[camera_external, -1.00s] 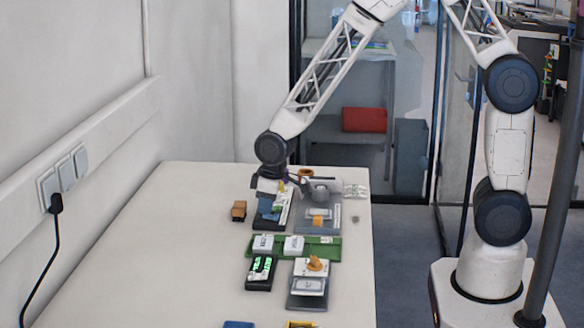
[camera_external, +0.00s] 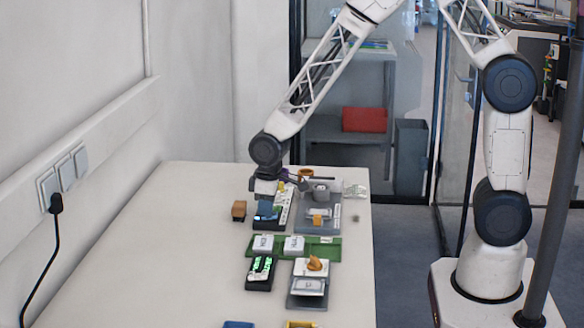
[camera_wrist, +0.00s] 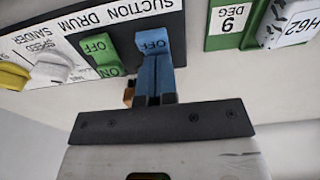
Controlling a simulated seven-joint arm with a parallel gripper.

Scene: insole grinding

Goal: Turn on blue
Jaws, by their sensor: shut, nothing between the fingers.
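The blue switch (camera_wrist: 152,42) sits on the black control panel (camera_wrist: 206,12) under the word SUCTION. A green switch (camera_wrist: 102,55) with OFF and ON marks stands just left of the blue one. In the external view the blue switch (camera_external: 266,209) shows just under my gripper (camera_external: 267,196).
A white knob (camera_wrist: 62,68) and a yellow knob (camera_wrist: 14,75) lie left of the switches. A green tray (camera_external: 319,252) with white blocks stands in front of the panel in the external view. An orange block (camera_external: 239,210) is to the left. The table's left side is clear.

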